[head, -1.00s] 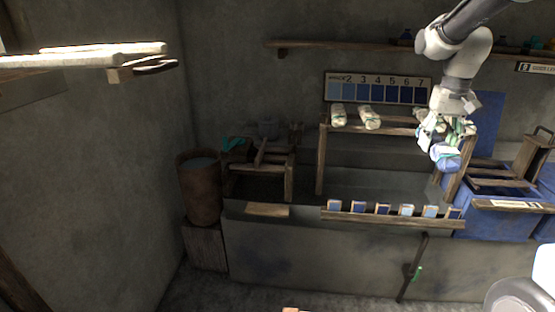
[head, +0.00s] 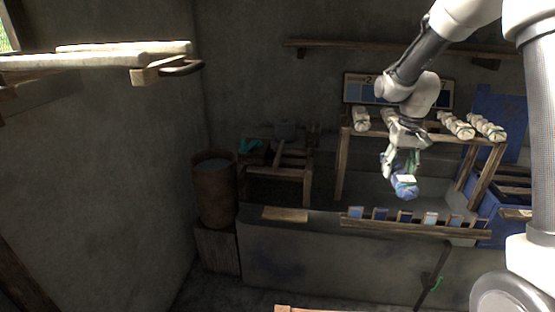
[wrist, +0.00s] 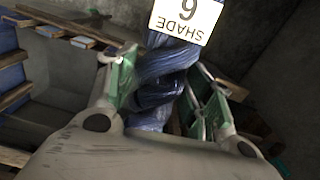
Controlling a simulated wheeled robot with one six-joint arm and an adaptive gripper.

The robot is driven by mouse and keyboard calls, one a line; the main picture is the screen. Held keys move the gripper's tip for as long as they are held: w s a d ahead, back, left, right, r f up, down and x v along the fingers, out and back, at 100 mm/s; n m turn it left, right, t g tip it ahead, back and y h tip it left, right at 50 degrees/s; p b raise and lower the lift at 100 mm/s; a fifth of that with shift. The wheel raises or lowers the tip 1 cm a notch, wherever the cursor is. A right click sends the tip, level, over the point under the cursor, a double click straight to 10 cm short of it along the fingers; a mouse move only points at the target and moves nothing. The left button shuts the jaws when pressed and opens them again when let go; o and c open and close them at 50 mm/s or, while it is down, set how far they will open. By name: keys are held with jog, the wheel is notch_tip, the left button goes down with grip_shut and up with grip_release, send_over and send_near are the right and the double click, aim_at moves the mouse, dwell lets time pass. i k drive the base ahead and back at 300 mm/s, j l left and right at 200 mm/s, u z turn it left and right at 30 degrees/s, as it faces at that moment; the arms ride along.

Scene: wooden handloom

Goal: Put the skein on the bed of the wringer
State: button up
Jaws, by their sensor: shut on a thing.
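My gripper (head: 400,170) is shut on a blue skein (head: 405,188), which hangs below its fingers in front of the rack of pale skeins. In the wrist view the twisted dark blue skein (wrist: 158,72) sits between the green-padded fingers. A white tag (wrist: 186,18) on it reads "SHADE 6". A dark wooden frame with crossbars (head: 280,172), which looks like the wringer, stands left of the gripper, well apart from it. Its bed is not clear to see.
A round tub (head: 214,190) stands left of the frame. A wooden rack holds pale skeins (head: 458,125) behind the gripper. A strip of blue shade samples (head: 415,223) runs along the front ledge. A light board (head: 286,214) lies on the ledge.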

aim_at(296, 161)
jog(key=i+j+u, duration=0.15)
jog(key=i, duration=0.2)
jog(key=i+j+u, duration=0.1)
jog(key=i+j, duration=0.25)
jog(key=i, duration=0.7)
